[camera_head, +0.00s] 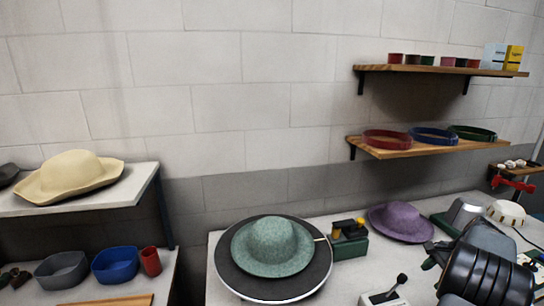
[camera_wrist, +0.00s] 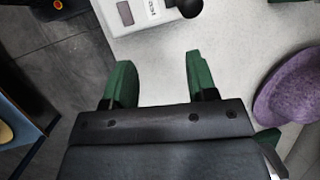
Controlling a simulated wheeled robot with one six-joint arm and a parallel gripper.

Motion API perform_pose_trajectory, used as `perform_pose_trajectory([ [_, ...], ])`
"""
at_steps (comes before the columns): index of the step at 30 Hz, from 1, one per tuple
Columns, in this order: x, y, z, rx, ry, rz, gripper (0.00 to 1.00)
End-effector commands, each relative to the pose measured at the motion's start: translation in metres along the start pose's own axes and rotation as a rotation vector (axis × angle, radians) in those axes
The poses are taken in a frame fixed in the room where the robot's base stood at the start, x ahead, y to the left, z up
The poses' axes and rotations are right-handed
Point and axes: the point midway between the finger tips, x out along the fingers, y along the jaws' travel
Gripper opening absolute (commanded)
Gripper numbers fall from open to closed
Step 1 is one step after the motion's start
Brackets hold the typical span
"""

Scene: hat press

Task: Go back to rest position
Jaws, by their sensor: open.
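My gripper shows in the wrist view (camera_wrist: 159,62) with its two green fingers apart and nothing between them. It points down over the pale worktop, near a white control box (camera_wrist: 140,12) with a black knob. In the head view my black arm is at the lower right, and it hides part of the bench there. A green hat (camera_head: 272,246) lies on the round dark plate (camera_head: 231,277) in front. A purple hat (camera_head: 400,221) lies on the bench to its right and also shows in the wrist view (camera_wrist: 290,85).
A lever box (camera_head: 385,297) stands at the bench's front. A green device (camera_head: 349,243) sits between the hats. A cream hat (camera_head: 70,178) rests on the left shelf (camera_head: 135,185). Wall shelves hold hat bands (camera_head: 433,136) and small pots (camera_head: 428,60). Bins (camera_head: 115,266) stand lower left.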

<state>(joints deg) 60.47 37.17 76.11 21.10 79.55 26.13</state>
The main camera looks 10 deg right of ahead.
Motion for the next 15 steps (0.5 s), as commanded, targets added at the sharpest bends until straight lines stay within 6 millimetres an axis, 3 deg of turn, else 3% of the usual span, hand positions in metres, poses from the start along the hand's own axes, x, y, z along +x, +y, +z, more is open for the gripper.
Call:
perform_pose_trajectory([
  [1,0.003,-0.006,0.027,-0.101,0.035,0.033,0.52],
  [4,0.013,-0.011,0.083,-0.334,0.110,0.103,0.52],
  [8,0.024,-0.008,0.161,-0.649,0.196,0.182,0.52],
  [12,0.037,0.011,0.241,-0.974,0.277,0.237,0.52],
  [15,0.046,0.030,0.288,-1.176,0.324,0.254,0.52],
])
